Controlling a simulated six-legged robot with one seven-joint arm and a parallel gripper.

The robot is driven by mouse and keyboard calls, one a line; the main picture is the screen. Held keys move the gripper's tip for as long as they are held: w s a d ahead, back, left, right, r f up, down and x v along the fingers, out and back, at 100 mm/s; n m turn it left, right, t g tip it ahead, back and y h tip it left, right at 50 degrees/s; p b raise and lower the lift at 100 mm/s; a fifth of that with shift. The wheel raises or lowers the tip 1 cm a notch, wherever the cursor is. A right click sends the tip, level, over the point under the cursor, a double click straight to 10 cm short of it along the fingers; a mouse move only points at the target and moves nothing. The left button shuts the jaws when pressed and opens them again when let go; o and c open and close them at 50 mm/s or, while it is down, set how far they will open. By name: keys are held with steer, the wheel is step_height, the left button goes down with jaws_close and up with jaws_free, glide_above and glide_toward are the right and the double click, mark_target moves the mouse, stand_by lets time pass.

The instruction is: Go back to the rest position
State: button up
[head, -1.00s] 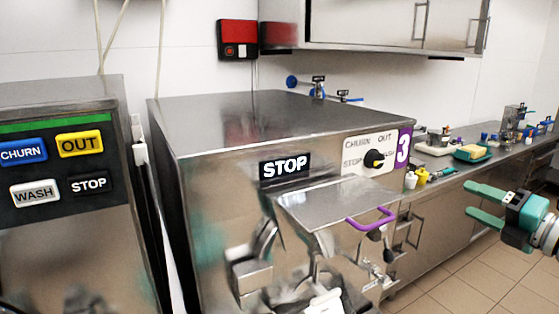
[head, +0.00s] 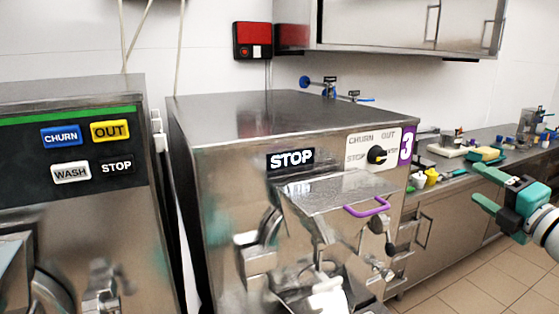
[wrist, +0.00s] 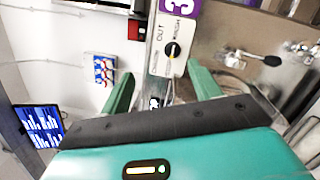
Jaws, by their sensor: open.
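My gripper (head: 487,188) is at the right of the head view, with its two green fingers apart and nothing between them. It is in the air, in front of the counter and to the right of the steel freezer marked 3 (head: 290,106). In the wrist view my gripper (wrist: 160,88) shows its two green fingers spread, with the freezer's black selector knob (wrist: 172,50) seen beyond the gap. The same knob (head: 376,155) is in the head view on a white panel, apart from my gripper.
A second freezer (head: 75,230) with CHURN, OUT, WASH and STOP buttons stands at the left. A purple handle (head: 367,207) sticks out in front of freezer 3. A steel counter (head: 460,170) with bottles and a yellow sponge runs along the right. The tiled floor (head: 480,280) is clear at lower right.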

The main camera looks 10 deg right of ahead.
steer(key=a+f+m+g+h, duration=0.55)
steer(key=a+m+h, duration=0.4)
steer(key=m, duration=0.95)
steer(key=s+a+f+m+g+y, duration=0.2)
steer(key=s+a+f+g+y, duration=0.1)
steer(key=s+a+f, duration=0.4)
steer(key=s+a+f+m+g+y, duration=0.3)
steer(key=s+a+f, duration=0.4)
steer(key=a, duration=0.6)
steer(key=shift+a+f+g, duration=0.25)
steer(key=shift+f+g, duration=0.35)
steer(key=shift+g, duration=0.25)
steer(key=shift+w+y, duration=0.1)
steer(key=shift+y, duration=0.15)
